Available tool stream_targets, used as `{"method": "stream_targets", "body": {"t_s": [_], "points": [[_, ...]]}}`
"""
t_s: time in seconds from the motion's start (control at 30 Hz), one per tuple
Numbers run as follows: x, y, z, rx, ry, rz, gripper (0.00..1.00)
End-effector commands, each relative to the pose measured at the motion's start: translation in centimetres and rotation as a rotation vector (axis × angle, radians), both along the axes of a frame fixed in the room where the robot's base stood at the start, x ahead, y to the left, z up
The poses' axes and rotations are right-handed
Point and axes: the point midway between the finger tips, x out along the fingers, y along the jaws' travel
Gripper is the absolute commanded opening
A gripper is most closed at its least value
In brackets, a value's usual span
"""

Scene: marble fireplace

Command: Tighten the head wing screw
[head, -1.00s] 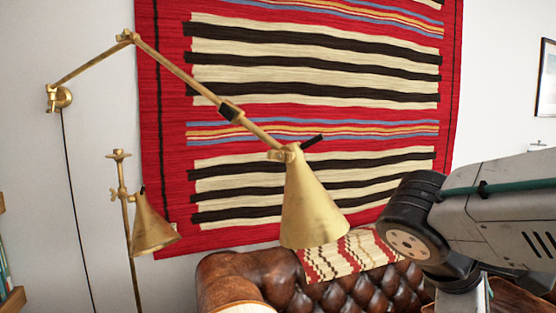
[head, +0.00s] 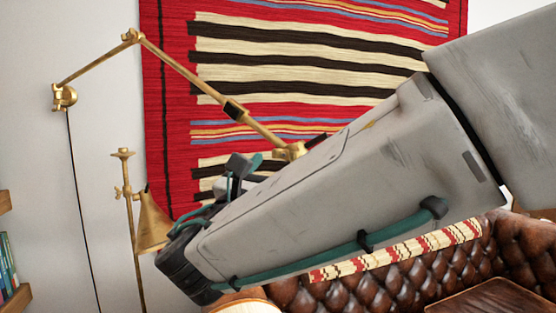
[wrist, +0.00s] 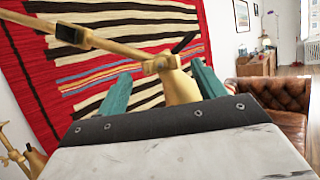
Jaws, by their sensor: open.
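The brass wall lamp's head joint, with a small brass wing screw (wrist: 150,68), shows between my fingers in the wrist view. A dark handle (wrist: 184,42) sticks up beside it. The conical brass lamp head (wrist: 179,88) hangs below the joint, its lower part hidden by my gripper body. My gripper (wrist: 160,73) is open, with one teal finger on each side of the joint; I cannot tell whether they touch it. In the head view, the joint (head: 288,152) peeks out above my arm, which hides the lamp head.
The lamp's jointed arm (head: 190,75) runs up left to a wall mount. A brass floor lamp (head: 152,225) stands at left. A striped rug (head: 300,60) hangs behind, above a brown leather sofa (head: 385,285). A bookshelf (head: 10,285) edges in at far left.

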Motion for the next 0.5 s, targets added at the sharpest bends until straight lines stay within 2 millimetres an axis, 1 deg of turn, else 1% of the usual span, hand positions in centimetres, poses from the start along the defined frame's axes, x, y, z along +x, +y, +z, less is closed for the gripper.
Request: {"method": "stream_targets", "body": {"t_s": [0.1, 0.2, 0.5], "points": [[1.3, -0.9, 0.6, 0.002, 0.000, -0.004, 0.69], [2.0, -1.2, 0.9, 0.001, 0.001, -0.002, 0.69], [2.3, -1.4, 1.1, 0.002, 0.000, 0.000, 0.69]]}}
